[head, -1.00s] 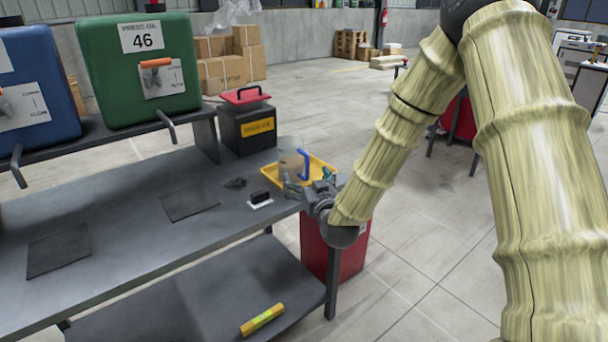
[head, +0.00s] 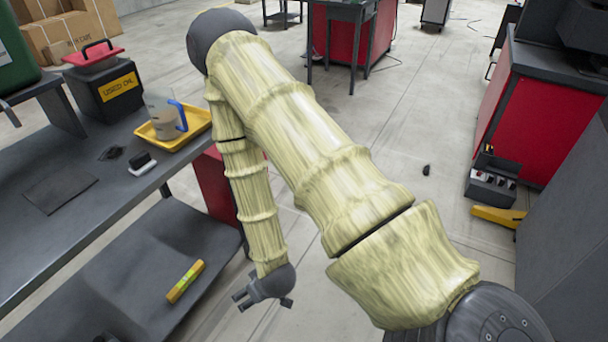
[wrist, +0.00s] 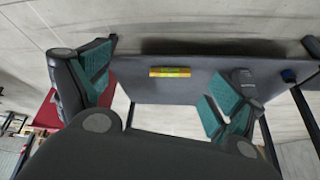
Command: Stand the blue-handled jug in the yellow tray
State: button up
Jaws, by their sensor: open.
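The blue-handled jug (head: 160,118) is a clear, greyish jug with its blue handle on the right. It stands upright inside the yellow tray (head: 198,121) at the right end of the workbench in the head view. My gripper (head: 240,302) hangs low in front of the bench, apart from the jug and tray. In the wrist view my gripper (wrist: 155,95) has its teal-padded fingers spread wide with nothing between them. The jug and tray do not show in the wrist view.
A black "USED OIL" box (head: 112,92) with a red lid stands behind the tray. A black-and-white block (head: 142,163) lies in front of it. A yellow bar (head: 185,281) lies on the lower shelf (head: 130,262). A red cabinet (head: 545,125) stands right. Floor between is mostly open.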

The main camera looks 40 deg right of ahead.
jog(key=s+f+g, duration=0.2)
jog(key=s+f, duration=0.1)
jog(key=s, duration=0.7)
jog(key=s+d+f+g, duration=0.1)
jog(key=s+f+g, duration=0.1)
jog(key=s, duration=0.7)
jog(key=shift+s+f+g+h, duration=0.4)
jog(key=shift+g, duration=0.3)
